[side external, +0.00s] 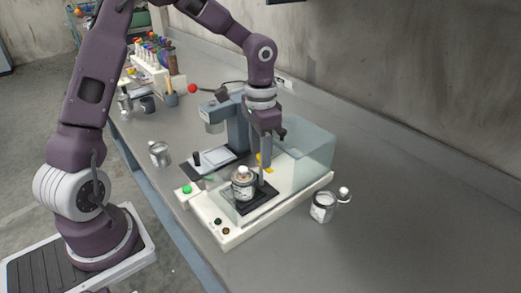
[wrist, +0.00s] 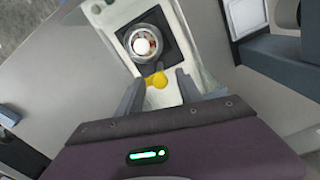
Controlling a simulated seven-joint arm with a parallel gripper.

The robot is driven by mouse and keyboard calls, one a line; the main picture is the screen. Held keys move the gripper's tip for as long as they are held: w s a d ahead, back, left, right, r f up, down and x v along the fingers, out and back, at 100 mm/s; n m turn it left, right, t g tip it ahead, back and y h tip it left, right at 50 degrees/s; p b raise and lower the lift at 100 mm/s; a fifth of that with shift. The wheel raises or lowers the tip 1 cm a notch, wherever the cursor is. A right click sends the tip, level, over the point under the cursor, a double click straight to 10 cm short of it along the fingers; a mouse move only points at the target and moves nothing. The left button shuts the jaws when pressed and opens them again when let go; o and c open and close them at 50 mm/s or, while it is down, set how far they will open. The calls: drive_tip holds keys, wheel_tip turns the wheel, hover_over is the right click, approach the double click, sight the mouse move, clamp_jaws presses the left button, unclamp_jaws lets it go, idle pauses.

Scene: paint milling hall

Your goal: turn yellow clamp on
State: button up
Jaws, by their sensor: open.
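The yellow clamp (wrist: 157,80) shows in the wrist view as a small lever with a rounded knob, beside a can (wrist: 144,42) on a black square plate. In the side external view only bits of yellow (side external: 268,170) show behind my fingers. The can (side external: 243,186) sits upright on the black plate of a cream machine base (side external: 292,209). My gripper (wrist: 159,88) is open, pointing down, with one finger on each side of the yellow knob. I cannot tell if either finger touches it. In the side external view my gripper (side external: 263,180) is right behind the can.
A clear cover (side external: 308,150) stands close behind my gripper. A grey stand machine (side external: 237,125) is to its left. A loose can (side external: 322,207) stands right of the base, and another can (side external: 159,154) stands at left. The bench's right side is clear.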

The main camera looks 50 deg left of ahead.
clamp_jaws()
drive_tip(key=m, duration=0.8)
drive_tip(key=shift+m, duration=0.4)
drive_tip(key=m, duration=0.4)
drive_tip(key=shift+w, duration=0.1)
drive_tip(key=m, duration=0.5)
drive_tip(key=shift+w, duration=0.1)
idle(0.5)
